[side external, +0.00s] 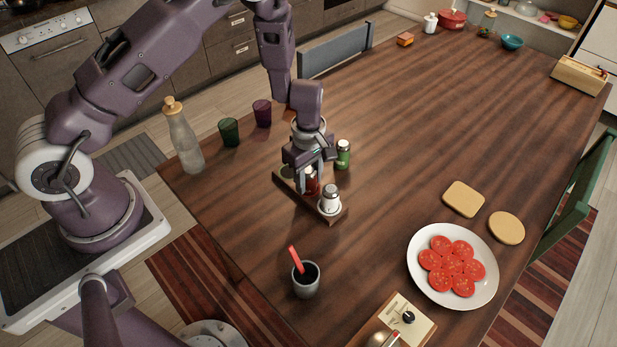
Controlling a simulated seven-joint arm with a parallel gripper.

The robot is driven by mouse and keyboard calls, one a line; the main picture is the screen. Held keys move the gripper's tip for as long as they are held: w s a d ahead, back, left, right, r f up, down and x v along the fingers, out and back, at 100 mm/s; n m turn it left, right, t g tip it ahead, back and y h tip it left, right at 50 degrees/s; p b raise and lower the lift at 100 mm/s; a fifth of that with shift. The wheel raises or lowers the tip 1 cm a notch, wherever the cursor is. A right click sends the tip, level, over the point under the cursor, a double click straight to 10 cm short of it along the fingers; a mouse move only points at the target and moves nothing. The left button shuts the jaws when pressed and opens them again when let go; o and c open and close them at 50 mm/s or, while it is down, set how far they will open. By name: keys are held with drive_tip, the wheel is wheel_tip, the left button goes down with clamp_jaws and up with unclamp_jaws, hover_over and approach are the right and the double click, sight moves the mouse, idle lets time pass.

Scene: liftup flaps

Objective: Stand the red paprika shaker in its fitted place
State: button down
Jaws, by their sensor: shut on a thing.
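My gripper (313,168) points down over a small wooden rack (334,217) and is shut on the red paprika shaker (310,186). The shaker looks upright, at or just above the middle of the rack; I cannot tell whether its base is seated. The fingers hide its upper part. A white shaker with a grey top (330,200) stands in the rack's near right end. An empty-looking greenish round place (286,172) shows at the rack's far left end, partly behind my gripper. A green shaker (343,154) stands on the table behind the rack.
A glass bottle (184,140), a green cup (229,132) and a purple cup (262,113) stand to the left. A grey cup with a red utensil (306,279) stands in front. A tomato plate (453,295) lies right.

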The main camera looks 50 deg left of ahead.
drive_tip(key=shift+f, duration=0.1)
drive_tip(key=c, duration=0.9)
unclamp_jaws()
